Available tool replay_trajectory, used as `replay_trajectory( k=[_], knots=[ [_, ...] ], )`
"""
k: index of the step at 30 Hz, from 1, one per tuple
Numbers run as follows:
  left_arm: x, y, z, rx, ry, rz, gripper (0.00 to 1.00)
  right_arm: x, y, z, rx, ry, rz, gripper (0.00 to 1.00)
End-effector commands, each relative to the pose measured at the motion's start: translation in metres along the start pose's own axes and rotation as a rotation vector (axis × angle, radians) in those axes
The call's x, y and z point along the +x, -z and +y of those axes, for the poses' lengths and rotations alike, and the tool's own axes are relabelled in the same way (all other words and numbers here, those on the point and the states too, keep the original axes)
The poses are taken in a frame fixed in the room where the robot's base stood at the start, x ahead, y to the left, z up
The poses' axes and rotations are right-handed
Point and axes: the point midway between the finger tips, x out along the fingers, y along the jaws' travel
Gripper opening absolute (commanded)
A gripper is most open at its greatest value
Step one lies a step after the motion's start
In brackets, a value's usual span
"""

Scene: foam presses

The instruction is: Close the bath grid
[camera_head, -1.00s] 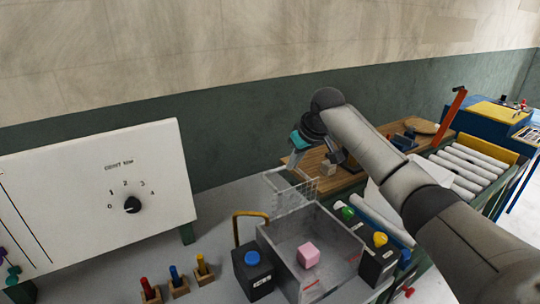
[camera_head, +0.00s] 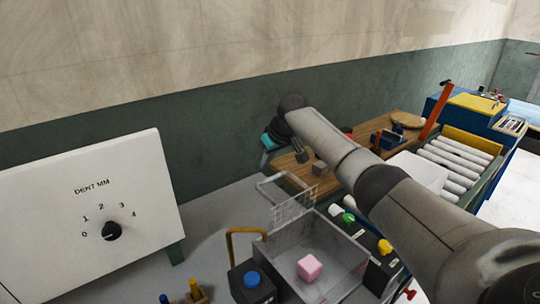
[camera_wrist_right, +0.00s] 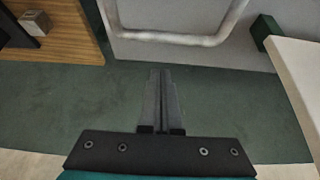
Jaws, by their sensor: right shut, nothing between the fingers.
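The bath is a grey metal open-top box (camera_head: 345,256) with a pink block (camera_head: 309,267) inside. The bath grid is a wire mesh (camera_head: 293,208) standing raised at the bath's back edge, with a pale tubular handle loop (camera_head: 268,182) reaching up and back from it. The bath opening is uncovered. My right gripper (camera_head: 301,156) is behind and above the handle, shut and empty. In the right wrist view its closed fingers (camera_wrist_right: 162,75) point towards a pale bent bar (camera_wrist_right: 200,41), probably the handle, with a visible gap. My left gripper is not in view.
A black box with a blue button (camera_head: 251,279) and a yellow hoop (camera_head: 246,240) stand left of the bath. A white dial panel (camera_head: 80,215) is further left. A wooden board (camera_head: 291,164) holds small items behind. White rollers (camera_head: 455,165) lie to the right.

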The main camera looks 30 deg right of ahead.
Motion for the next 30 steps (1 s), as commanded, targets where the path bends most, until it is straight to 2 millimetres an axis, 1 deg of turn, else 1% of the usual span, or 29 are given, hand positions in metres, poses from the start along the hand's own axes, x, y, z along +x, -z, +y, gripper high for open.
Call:
replay_trajectory(
  k=[1, 4, 10, 12, 18, 24, 30],
  knots=[
    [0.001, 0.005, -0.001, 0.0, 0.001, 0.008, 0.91, 0.007, -0.001, -0.001, 0.0, 0.0, -0.002, 0.0],
    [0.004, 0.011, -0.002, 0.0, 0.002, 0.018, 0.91, 0.017, 0.0, -0.001, 0.001, 0.001, 0.0, 0.0],
    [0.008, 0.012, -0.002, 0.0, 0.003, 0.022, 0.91, 0.036, -0.001, -0.001, -0.001, -0.001, -0.002, 0.0],
    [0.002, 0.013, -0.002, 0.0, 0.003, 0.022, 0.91, 0.029, -0.005, 0.001, -0.003, -0.003, -0.001, 0.0],
    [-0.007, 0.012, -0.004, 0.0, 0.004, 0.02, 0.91, 0.02, -0.015, 0.001, -0.003, -0.002, -0.001, 0.0],
    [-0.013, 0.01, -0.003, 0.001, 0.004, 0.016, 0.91, 0.012, -0.026, 0.001, -0.001, -0.003, -0.001, 0.0],
    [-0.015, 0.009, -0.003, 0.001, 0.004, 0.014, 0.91, 0.008, -0.031, 0.0, -0.001, -0.001, -0.001, 0.0]
  ],
)
